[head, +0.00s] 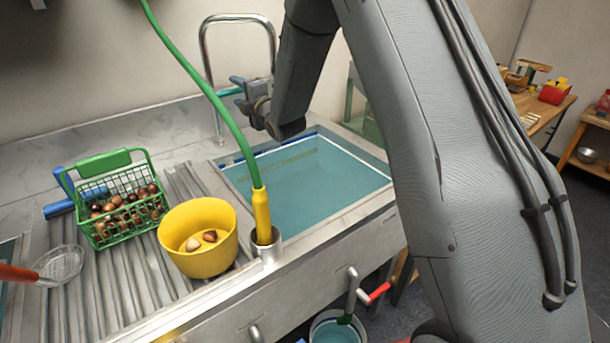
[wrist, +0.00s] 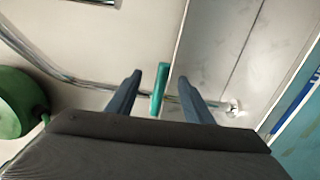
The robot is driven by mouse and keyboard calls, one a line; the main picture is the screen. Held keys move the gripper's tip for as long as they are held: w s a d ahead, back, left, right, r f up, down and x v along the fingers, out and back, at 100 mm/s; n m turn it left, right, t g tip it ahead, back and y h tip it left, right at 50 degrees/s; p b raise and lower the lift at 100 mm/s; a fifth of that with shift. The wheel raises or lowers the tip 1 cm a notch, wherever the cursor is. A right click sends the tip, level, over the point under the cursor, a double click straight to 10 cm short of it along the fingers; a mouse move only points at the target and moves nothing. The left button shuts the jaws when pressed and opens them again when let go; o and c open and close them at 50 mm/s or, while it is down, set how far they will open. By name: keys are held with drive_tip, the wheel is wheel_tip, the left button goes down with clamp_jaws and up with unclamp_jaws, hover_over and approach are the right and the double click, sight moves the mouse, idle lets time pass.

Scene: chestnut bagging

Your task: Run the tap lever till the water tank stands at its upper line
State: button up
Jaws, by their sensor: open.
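The teal tap lever (head: 229,92) sits on the curved metal tap (head: 273,40) behind the sink tank. In the wrist view the lever (wrist: 159,90) stands between the two fingers of my gripper (wrist: 158,88), with a gap visible on each side. My gripper (head: 240,92) is open in the head view, at the lever. The water tank (head: 378,163) holds teal water (head: 300,185). A blue and white marking (wrist: 297,103) runs along its side in the wrist view. I cannot tell exactly where the water stands against its upper line.
A green hose (head: 205,85) arches down to a yellow nozzle (head: 262,215) in a metal cup at the tank's front left. A yellow bowl (head: 205,262) and a green basket (head: 125,225) hold chestnuts on the drainboard. A red-handled valve (head: 375,293) hangs below.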

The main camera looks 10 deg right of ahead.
drive_tip(key=p+v, duration=0.1)
drive_tip(key=v, duration=0.7)
drive_tip(key=s+d+f+m+g+h, duration=0.6)
drive_tip(key=s+d+f+m+g, duration=0.25)
drive_tip(key=s+d+m, duration=0.4)
drive_tip(key=s+d+f+m+g+h, duration=0.1)
drive_tip(key=s+m+g, duration=0.6)
drive_tip(key=s, duration=2)
wheel_tip(320, 180, down, 2)
drive_tip(key=d+m, duration=0.1)
drive_tip(key=m, duration=0.2)
drive_tip(key=shift+s+m, duration=0.15)
drive_tip(key=shift+m, duration=0.2)
drive_tip(key=shift+f+g, duration=0.15)
drive_tip(key=shift+g, duration=0.1)
